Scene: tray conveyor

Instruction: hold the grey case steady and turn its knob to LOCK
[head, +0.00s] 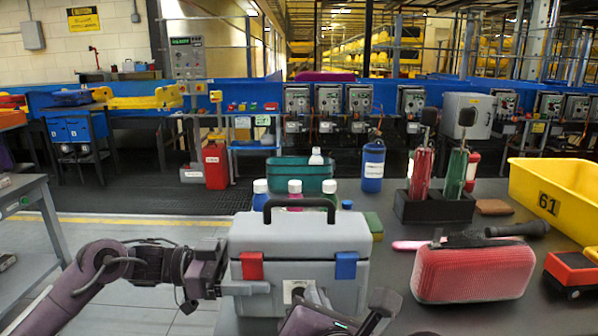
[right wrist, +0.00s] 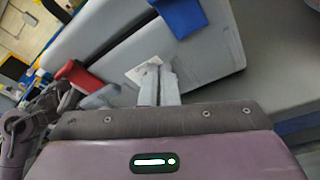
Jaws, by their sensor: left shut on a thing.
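The grey case (head: 300,240) stands upright on the dark table in the head view, with a black handle, a red latch (head: 251,266) and a blue latch (head: 346,265). Its white knob plate (head: 292,288) is on the front, between the latches; the right fingers partly cover it, and I cannot read the knob's setting. My left gripper (head: 262,288) is shut on the case at its lower left front. My right gripper (head: 318,298) is in front of the plate. In the right wrist view its two fingers (right wrist: 158,86) lie close together beside the white plate (right wrist: 143,74); contact with the knob is unclear.
A red pouch (head: 473,272) and a red-black device (head: 572,270) lie right of the case. Capped bottles (head: 261,196) and a teal bin (head: 285,171) stand behind it. A yellow bin (head: 545,195) is at the right. Some table is bare between case and pouch.

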